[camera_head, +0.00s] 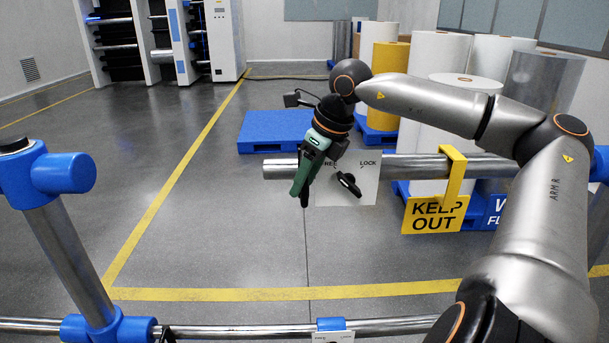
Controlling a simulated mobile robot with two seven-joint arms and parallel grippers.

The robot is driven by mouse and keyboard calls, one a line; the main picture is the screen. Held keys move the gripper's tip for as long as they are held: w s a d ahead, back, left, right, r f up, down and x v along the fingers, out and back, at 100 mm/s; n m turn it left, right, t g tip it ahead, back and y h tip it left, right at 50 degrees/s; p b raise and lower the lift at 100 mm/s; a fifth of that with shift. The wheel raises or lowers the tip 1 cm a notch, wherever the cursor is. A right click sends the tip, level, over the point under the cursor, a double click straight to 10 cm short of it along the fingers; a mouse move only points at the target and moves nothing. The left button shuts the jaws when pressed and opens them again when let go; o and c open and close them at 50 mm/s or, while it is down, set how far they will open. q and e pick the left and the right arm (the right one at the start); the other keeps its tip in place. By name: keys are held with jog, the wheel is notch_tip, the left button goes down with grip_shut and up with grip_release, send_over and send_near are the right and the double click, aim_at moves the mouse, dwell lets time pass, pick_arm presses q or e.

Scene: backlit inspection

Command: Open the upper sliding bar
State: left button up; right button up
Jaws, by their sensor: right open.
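The upper sliding bar (400,166) is a metal tube running level across the right half. Its left end is free, with a wide gap to the blue fitting (68,172) on the left post. A white plate (368,194) at the bar reads LOCK on the right, with a partly hidden label on the left. A black latch lever (349,184) sits tilted on the plate. My right gripper (304,196) is open, pointing down in front of the bar near its left end, left of the lever, covering part of the bar and plate. My left gripper is out of view.
A yellow KEEP OUT sign (435,214) hangs on the bar, with a blue sign (496,212) beside it. A lower bar (240,330) crosses the front. Large rolls (433,95) and blue pallets (272,128) stand behind. The floor left of the bar is clear.

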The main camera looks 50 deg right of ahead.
jog(key=v, duration=1.2)
jog(key=shift+r, duration=0.2)
